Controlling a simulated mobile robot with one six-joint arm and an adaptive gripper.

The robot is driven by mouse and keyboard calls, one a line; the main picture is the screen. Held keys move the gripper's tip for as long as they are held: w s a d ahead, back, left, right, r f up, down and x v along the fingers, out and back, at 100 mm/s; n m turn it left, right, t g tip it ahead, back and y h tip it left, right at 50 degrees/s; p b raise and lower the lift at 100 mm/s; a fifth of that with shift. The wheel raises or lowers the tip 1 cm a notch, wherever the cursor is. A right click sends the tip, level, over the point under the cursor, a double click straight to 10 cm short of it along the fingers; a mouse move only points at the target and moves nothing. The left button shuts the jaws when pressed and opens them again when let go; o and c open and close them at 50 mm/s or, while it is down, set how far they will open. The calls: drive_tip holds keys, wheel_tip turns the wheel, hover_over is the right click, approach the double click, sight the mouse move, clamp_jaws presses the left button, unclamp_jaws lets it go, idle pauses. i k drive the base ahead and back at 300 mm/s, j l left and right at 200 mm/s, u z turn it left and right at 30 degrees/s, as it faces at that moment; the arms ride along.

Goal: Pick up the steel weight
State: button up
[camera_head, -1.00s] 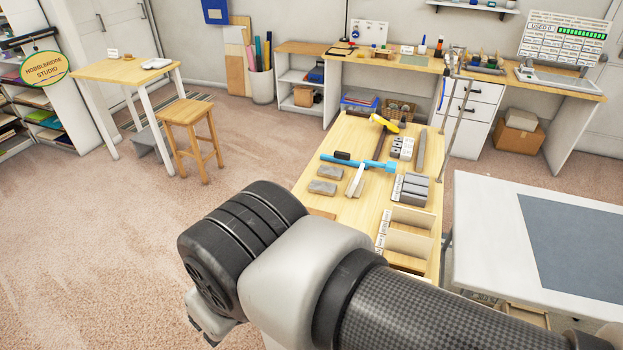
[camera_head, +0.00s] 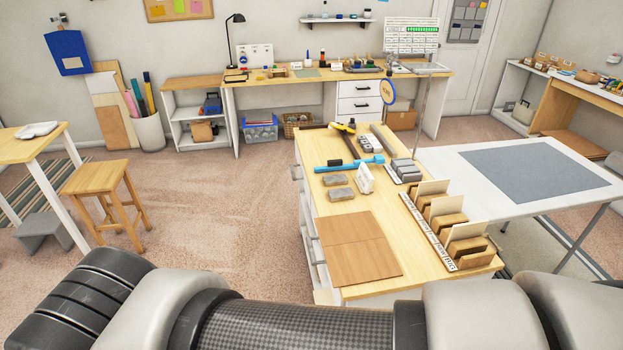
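Several grey metal-looking blocks (camera_head: 406,171) lie side by side on the right half of the wooden workbench (camera_head: 345,215); which one is the steel weight I cannot tell for sure. Two flat grey blocks (camera_head: 340,194) lie on the left half, beside a small upright white card (camera_head: 364,179). A long grey bar (camera_head: 384,139) lies farther back on the right. My arm crosses the bottom of the picture, in front of the bench. My gripper is outside the frame.
A blue tool (camera_head: 349,164) and a yellow-and-black tool (camera_head: 343,127) lie on the bench. Brown boards (camera_head: 358,248) cover its near left. A card rack (camera_head: 446,224) lines its right edge. A white table (camera_head: 455,187) stands right; a stool (camera_head: 104,190) stands left. Carpet between stool and bench is clear.

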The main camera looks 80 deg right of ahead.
sight(341, 179)
drive_tip(key=i+l+z, duration=0.25)
drive_tip(key=z, duration=0.2)
drive_tip(key=i+l+z, duration=0.15)
drive_tip(key=i+z, duration=0.6)
drive_tip(key=z, duration=0.15)
drive_tip(key=i+z, duration=0.35)
drive_tip(key=z, duration=0.15)
drive_tip(key=i+j+z, duration=0.25)
drive_tip(key=z, duration=0.2)
drive_tip(key=i+l+z, duration=0.15)
drive_tip(key=i+z, duration=0.55)
drive_tip(key=z, duration=0.2)
drive_tip(key=i+z, duration=0.45)
drive_tip(key=i+j+z, duration=0.2)
drive_tip(key=z, duration=0.25)
